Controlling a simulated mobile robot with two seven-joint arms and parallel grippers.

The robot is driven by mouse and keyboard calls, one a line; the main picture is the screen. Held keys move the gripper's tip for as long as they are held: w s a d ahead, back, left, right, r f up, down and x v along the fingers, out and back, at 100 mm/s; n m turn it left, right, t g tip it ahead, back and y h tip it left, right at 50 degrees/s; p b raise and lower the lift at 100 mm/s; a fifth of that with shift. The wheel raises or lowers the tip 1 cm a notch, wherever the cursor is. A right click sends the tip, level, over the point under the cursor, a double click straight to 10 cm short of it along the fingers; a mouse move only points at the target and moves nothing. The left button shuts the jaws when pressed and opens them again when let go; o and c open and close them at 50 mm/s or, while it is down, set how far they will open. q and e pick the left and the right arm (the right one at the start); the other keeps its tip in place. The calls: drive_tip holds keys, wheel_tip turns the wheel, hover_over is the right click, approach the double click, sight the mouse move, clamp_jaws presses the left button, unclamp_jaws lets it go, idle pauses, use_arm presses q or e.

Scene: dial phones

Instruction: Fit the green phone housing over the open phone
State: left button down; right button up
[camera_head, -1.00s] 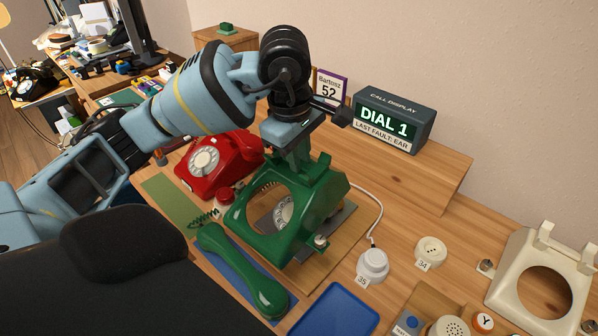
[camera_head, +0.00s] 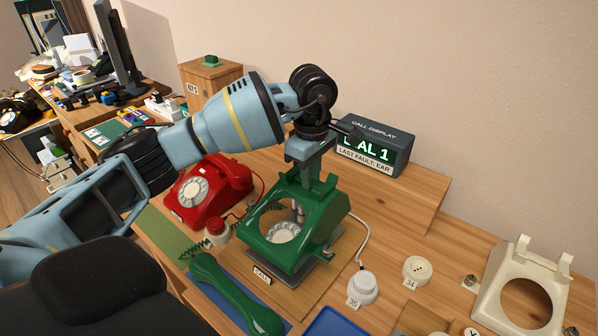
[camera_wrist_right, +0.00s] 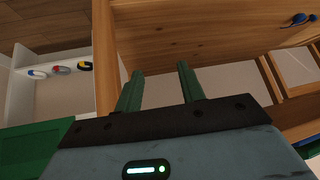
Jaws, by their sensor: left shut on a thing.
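The green phone housing (camera_head: 310,247) is above the open phone (camera_head: 283,232), whose white dial shows through the housing's round opening. The dial sits toward the lower part of that opening. A grey edge of the phone's base shows beneath the housing at the right. I cannot tell whether the housing touches the base. My left gripper (camera_head: 316,180) points down and is shut on the housing's upper back part, by the cradle. My right gripper (camera_wrist_right: 160,88) shows only in the right wrist view, its two green fingers apart with nothing between them.
A red phone (camera_head: 210,190) stands left of the housing, and a green handset (camera_head: 235,297) lies in front on a blue mat. A call display (camera_head: 372,147) stands behind. White caps (camera_head: 362,288) and a cream housing (camera_head: 530,292) lie to the right.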

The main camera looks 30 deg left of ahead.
use_arm(q)
drive_tip(key=shift+w+f, duration=0.2)
drive_tip(key=shift+w, duration=0.3)
use_arm(e)
drive_tip(key=shift+s, duration=0.2)
use_arm(q)
drive_tip(key=shift+f, duration=0.2)
use_arm(e)
drive_tip(key=shift+s, duration=0.1)
use_arm(q)
drive_tip(key=shift+f, duration=0.4)
drive_tip(key=shift+f+b, duration=0.85)
drive_tip(key=shift+f, duration=0.55)
drive_tip(key=shift+f+b, duration=0.45)
drive_tip(key=shift+f, duration=0.5)
use_arm(e)
drive_tip(key=f, duration=0.3)
drive_tip(key=shift+s, duration=0.4)
use_arm(q)
drive_tip(key=shift+p, duration=0.3)
use_arm(e)
drive_tip(key=shift+w+r, duration=0.15)
drive_tip(key=shift+r, duration=0.25)
